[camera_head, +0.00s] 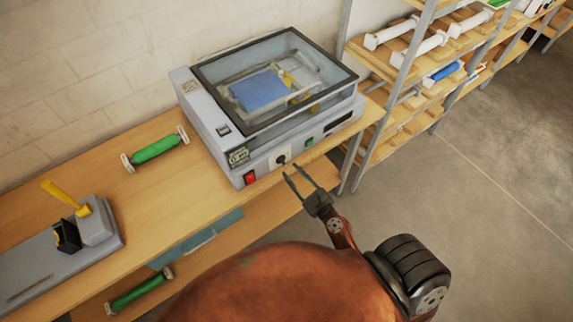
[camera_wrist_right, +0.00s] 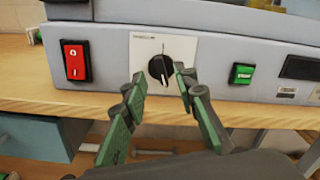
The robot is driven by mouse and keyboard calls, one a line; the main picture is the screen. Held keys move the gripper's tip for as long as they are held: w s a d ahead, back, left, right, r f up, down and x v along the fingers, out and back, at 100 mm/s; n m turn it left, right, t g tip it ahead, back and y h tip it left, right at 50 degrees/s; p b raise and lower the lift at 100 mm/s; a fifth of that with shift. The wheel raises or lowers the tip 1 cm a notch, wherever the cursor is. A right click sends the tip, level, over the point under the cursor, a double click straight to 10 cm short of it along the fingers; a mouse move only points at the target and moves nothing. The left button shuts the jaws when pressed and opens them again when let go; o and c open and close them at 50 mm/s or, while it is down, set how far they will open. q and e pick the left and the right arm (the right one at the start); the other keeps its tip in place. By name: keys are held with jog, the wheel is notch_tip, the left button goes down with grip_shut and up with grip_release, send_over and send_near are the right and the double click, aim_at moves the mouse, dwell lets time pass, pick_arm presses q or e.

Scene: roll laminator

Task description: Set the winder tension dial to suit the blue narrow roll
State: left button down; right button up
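The winder tension dial (camera_wrist_right: 158,69) is a round black knob on a white plate on the laminator's front panel. It also shows small in the head view (camera_head: 282,159). My right gripper (camera_head: 299,173) is in front of the panel near the dial. In the right wrist view its two fingers (camera_wrist_right: 159,80) are apart, one on each side of the dial's lower part; I cannot tell whether they touch it. My left gripper is not in view.
A red switch (camera_wrist_right: 74,60) is left of the dial and a green button (camera_wrist_right: 242,74) right of it. A green roll (camera_head: 155,147) lies on the bench (camera_head: 190,190). A shelf rack (camera_head: 400,70) with white rolls stands at the right.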

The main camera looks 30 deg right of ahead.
aim_at(284, 163)
jog(key=w, duration=0.3)
jog(key=shift+w+a+p, duration=0.15)
jog(key=shift+w+p, duration=0.15)
jog(key=shift+p, duration=0.1)
jog(key=shift+w, duration=0.4)
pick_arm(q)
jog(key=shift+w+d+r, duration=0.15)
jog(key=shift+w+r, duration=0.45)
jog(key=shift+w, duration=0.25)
pick_arm(e)
jog(key=shift+c, duration=0.3)
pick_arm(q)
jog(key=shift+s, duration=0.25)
pick_arm(e)
grip_shut()
